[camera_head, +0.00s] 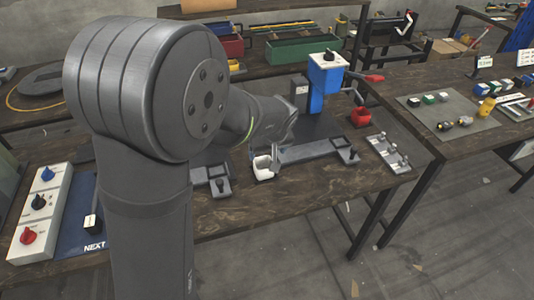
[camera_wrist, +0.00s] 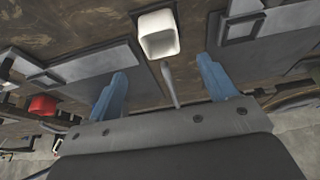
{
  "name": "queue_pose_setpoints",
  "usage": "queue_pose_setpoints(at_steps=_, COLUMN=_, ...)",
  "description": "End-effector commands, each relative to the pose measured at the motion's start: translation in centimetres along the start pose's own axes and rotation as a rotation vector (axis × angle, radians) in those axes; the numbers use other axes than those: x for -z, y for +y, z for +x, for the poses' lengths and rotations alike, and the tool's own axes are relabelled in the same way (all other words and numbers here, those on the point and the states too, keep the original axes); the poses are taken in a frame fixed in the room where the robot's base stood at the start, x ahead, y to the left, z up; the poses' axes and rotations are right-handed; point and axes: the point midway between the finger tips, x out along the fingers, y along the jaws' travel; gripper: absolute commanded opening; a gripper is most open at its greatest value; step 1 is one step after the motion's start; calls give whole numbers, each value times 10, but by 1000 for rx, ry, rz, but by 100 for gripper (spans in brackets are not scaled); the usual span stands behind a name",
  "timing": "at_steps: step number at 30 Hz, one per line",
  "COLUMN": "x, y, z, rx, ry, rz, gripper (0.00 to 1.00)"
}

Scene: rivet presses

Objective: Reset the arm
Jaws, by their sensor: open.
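My gripper (camera_wrist: 163,82) shows in the wrist view with its two blue fingers wide apart. No object is clamped between them. A thin grey rod (camera_wrist: 168,85) shows in the gap between the fingers; I cannot tell what it belongs to. A white square cup (camera_wrist: 158,34) lies beyond the fingertips, apart from them. In the head view my own arm fills the left centre and reaches over the workbench (camera_head: 290,192). The white cup (camera_head: 263,167) sits on that bench, just below my arm. My gripper's fingers cannot be made out in the head view.
A blue press (camera_head: 325,78) with red handles and a red cup (camera_head: 361,117) stand beyond my arm. A white control box (camera_head: 41,215) with several knobs is at left. A grey plate with small levers (camera_head: 388,153) lies at right. Another bench (camera_head: 440,80) holds small parts.

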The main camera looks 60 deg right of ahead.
Motion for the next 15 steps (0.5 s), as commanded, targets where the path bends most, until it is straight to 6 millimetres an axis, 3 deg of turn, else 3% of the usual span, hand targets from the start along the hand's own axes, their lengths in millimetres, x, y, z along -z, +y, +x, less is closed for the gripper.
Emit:
queue_pose_setpoints(at_steps=10, x=0, y=0, z=3, rx=0, ry=0, rz=0, gripper=77)
queue_pose_setpoints(at_steps=15, x=0, y=0, z=21, rx=2, ry=-2, rz=0, gripper=77)
